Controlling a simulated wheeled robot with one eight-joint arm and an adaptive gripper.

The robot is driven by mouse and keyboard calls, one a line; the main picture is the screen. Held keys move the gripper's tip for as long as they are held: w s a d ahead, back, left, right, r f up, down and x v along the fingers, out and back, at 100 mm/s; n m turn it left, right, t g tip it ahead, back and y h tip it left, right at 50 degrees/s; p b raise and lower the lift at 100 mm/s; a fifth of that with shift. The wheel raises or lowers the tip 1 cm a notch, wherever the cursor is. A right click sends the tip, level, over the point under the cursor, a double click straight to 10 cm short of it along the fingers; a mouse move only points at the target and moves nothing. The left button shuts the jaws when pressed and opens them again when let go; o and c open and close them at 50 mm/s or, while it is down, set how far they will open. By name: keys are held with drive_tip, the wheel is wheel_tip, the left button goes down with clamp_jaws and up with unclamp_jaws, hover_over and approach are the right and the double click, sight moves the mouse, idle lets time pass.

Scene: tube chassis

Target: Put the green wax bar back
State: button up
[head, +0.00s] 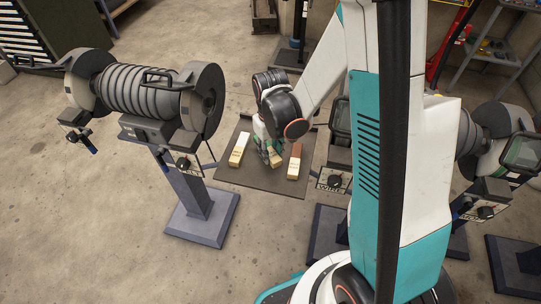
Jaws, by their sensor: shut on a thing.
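My gripper (268,151) points down over a dark flat tray (250,182) on the floor. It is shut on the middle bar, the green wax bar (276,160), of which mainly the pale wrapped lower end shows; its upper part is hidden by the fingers. I cannot tell whether this bar touches the tray. A white bar (238,149) lies to its left on the tray, and a brown bar (294,162) with a pale wrapper lies to its right.
A grinding machine with drums (145,90) stands on a blue-grey pedestal (200,215) left of the tray. A second machine (505,150) stands at the right, partly behind my arm. A cabinet (25,40) is at upper left. The concrete floor at lower left is clear.

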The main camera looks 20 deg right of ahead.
drive_tip(key=shift+f, duration=1.05)
drive_tip(key=shift+f+b, duration=0.15)
drive_tip(key=shift+b, duration=0.25)
drive_tip(key=o, duration=1.1)
drive_tip(key=shift+c, duration=0.2)
